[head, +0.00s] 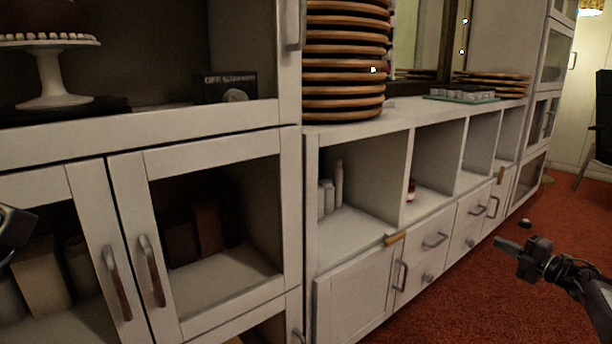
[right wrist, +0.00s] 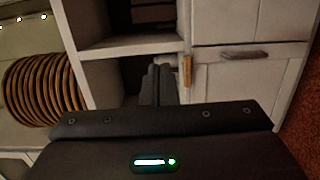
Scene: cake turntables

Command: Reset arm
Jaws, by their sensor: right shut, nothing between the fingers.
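My right gripper (head: 503,243) reaches in from the lower right in the head view, in front of the low white cabinet and over the red carpet. Its fingers are together and hold nothing. In the right wrist view its closed fingers (right wrist: 158,84) point toward the cabinet's shelves and drawers; I cannot tell how far away these are. A dark piece of my left gripper (head: 14,226) shows at the left edge of the head view, and its fingers cannot be made out.
A tall stack of round wooden turntables (head: 345,76) stands on the cabinet top (head: 410,112). A cake stand (head: 52,78) sits on a shelf at the left. Cabinet doors with metal handles (head: 152,270) are shut. The red carpet (head: 450,300) is open at the right.

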